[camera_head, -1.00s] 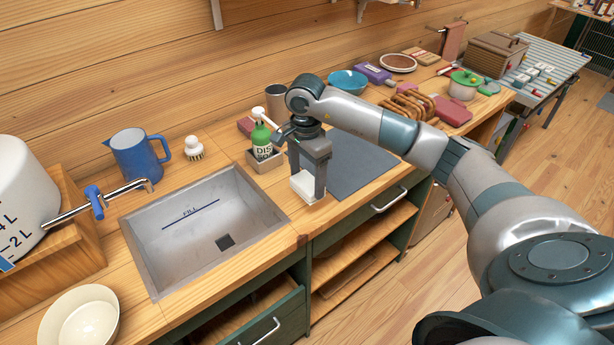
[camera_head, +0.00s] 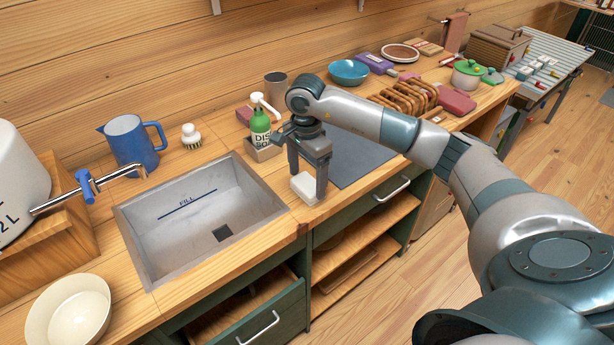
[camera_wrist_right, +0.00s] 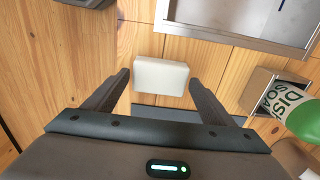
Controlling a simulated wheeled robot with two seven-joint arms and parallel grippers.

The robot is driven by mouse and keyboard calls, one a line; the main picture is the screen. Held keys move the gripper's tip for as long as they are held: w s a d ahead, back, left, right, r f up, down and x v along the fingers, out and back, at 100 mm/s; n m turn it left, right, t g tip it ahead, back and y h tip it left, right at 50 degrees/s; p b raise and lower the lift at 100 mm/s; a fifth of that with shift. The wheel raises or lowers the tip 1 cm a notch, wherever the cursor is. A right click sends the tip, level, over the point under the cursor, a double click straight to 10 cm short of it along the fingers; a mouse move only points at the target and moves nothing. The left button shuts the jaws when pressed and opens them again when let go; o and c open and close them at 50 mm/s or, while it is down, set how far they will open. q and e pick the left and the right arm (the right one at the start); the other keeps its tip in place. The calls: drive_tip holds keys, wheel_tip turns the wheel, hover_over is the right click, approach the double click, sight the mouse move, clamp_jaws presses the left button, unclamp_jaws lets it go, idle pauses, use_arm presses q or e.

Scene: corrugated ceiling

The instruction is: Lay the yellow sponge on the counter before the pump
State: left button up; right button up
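A small off-white block (camera_head: 305,187), the only sponge-like thing I see and not clearly yellow, lies on the wooden counter (camera_head: 272,237) near its front edge. It is right of the sink, in front of the green soap pump bottle (camera_head: 260,128). My right gripper (camera_head: 307,178) points down over it. In the right wrist view the block (camera_wrist_right: 160,77) lies between the open fingertips (camera_wrist_right: 160,82), with a gap on each side. The bottle (camera_wrist_right: 292,110) shows at the right there. My left gripper is not in view.
The sink (camera_head: 240,187) is left of the block. The bottle stands in a small square holder (camera_head: 262,153). A dark grey mat (camera_head: 358,163) lies right of my gripper. A blue pitcher (camera_head: 130,143), brush (camera_head: 191,136) and grey cup (camera_head: 276,88) stand behind.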

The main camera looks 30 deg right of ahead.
drive_tip(key=shift+o, duration=0.8)
drive_tip(key=shift+r, duration=0.1)
drive_tip(key=shift+r, duration=0.45)
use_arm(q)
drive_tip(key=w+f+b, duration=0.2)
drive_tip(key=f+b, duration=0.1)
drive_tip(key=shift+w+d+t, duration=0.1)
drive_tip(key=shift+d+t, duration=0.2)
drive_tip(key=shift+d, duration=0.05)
use_arm(e)
wheel_tip(320, 180, up, 16)
drive_tip(key=shift+a+r, duration=0.15)
drive_tip(key=shift+r, duration=0.05)
use_arm(q)
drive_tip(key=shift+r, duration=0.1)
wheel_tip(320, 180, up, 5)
drive_tip(key=p, duration=0.4)
drive_tip(key=shift+p, duration=0.3)
use_arm(e)
wheel_tip(320, 180, up, 6)
